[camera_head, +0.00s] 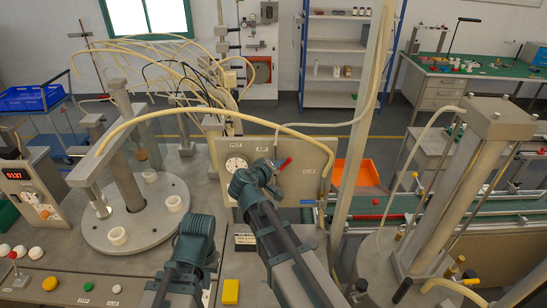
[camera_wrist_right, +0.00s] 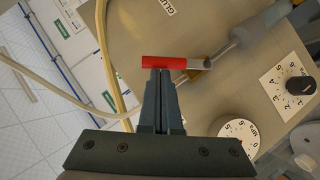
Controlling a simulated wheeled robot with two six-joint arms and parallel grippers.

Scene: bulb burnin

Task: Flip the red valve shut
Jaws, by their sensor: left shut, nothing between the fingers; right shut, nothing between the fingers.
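The red valve (camera_head: 285,163) is a small lever on the upright panel (camera_head: 304,190), near the panel's top middle. In the right wrist view its red sleeve (camera_wrist_right: 163,62) lies level, with a metal stem and a brass-coloured fitting at its right end. My right gripper (camera_head: 274,180) is just below the lever in the head view. In the wrist view its shut fingers (camera_wrist_right: 164,74) end at the sleeve's lower edge, empty; I cannot tell whether they touch. My left gripper (camera_head: 198,224) is lower left of the panel, shut, its fingertips not clearly seen.
A dial gauge (camera_head: 236,165) sits left of the valve on the panel, and a numbered knob (camera_wrist_right: 299,85) shows in the wrist view. A yellow hose (camera_head: 270,123) arches over the panel. A round turntable (camera_head: 115,240) stands left, and a pale post (camera_head: 353,150) rises right of the panel.

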